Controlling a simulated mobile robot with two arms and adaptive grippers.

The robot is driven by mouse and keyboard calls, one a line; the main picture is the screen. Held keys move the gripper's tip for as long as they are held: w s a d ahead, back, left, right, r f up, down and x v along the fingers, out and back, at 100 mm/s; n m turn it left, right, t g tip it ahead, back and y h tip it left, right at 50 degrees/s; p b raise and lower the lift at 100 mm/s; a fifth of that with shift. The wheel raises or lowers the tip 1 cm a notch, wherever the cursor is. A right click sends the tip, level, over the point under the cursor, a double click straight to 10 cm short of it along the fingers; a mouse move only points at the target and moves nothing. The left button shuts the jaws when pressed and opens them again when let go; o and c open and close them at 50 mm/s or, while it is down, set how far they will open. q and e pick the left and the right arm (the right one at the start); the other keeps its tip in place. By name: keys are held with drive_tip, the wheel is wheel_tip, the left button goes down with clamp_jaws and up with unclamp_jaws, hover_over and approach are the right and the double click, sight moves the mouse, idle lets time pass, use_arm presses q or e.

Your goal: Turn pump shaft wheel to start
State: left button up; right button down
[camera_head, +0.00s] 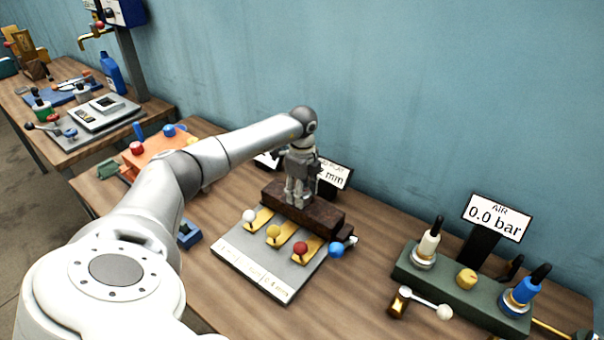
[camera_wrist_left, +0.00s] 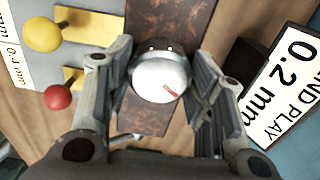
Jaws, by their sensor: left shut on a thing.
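The pump shaft wheel (camera_wrist_left: 160,80) is a silver round disc with a short red mark on its face, in the middle of the left wrist view. It sits over a dark red-brown block (camera_head: 327,219), which also shows in the left wrist view (camera_wrist_left: 150,117). My left gripper (camera_head: 298,193) points down at this block, with one finger on each side of the wheel, shut on it. In the head view the gripper hides the wheel. My right gripper is not in view.
An end play display (camera_wrist_left: 288,88) reads 0.2 mm beside the block. A grey plate (camera_head: 245,268) with white, yellow and red ball knobs lies in front, and a blue ball lever (camera_head: 337,250) sticks out. Right, an air display (camera_head: 497,217) reads 0.0 bar behind a green valve base (camera_head: 450,284).

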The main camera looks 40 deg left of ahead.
use_arm(q)
drive_tip(key=n+p, duration=0.2)
drive_tip(key=n, duration=0.4)
drive_tip(key=shift+r+n, duration=0.1)
drive_tip(key=shift+n, duration=0.2)
idle(0.4)
drive_tip(key=o, duration=1)
drive_tip(key=shift+o, duration=0.2)
wheel_tip(320, 180, up, 12)
idle(0.3)
